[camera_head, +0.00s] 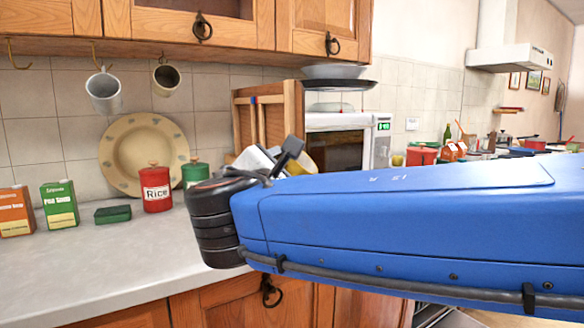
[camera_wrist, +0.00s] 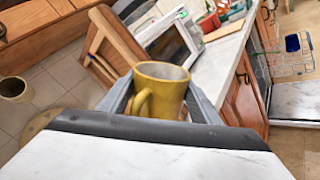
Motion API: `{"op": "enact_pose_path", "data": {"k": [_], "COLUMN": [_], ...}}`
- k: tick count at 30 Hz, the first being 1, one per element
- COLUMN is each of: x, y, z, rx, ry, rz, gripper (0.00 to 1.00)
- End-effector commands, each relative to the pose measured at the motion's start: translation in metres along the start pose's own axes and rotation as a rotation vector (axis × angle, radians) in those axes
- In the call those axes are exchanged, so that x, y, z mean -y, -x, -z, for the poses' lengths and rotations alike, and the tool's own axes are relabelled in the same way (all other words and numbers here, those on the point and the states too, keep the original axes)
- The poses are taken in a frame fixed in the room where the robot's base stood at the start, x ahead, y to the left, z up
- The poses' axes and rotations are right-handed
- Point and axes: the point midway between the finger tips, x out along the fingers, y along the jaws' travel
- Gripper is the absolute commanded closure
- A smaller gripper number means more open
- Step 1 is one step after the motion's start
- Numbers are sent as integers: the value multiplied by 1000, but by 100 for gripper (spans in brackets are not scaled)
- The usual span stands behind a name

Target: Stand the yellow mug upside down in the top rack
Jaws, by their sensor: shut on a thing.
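The yellow mug (camera_wrist: 162,98) is held between the two grey fingers of my gripper (camera_wrist: 158,84) in the wrist view. Its rim and open mouth show at the top of that picture, and its handle is towards the lower left. In the head view only a small yellow part of the mug (camera_head: 307,163) shows behind my blue arm, which hides most of the gripper. A wire rack (camera_wrist: 289,65) shows at the right of the wrist view, low beside the counter, with a dark blue cup (camera_wrist: 292,43) in it. I cannot tell whether it is the top rack.
A rice tin (camera_head: 155,190), a pea soup carton (camera_head: 60,204) and a large plate (camera_head: 118,158) stand on the counter (camera_head: 100,262). Mugs hang from hooks under the cupboard (camera_head: 225,22). A wooden frame (camera_head: 290,108) and a microwave (camera_head: 345,140) stand behind my gripper.

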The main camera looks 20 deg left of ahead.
Motion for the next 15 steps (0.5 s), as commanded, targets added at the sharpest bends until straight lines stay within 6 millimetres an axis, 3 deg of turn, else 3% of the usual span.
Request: {"op": "enact_pose_path", "data": {"k": [15], "x": [10], "y": [0], "z": [4], "rx": [0], "ry": [-488], "rz": [0], "gripper": [78]}}
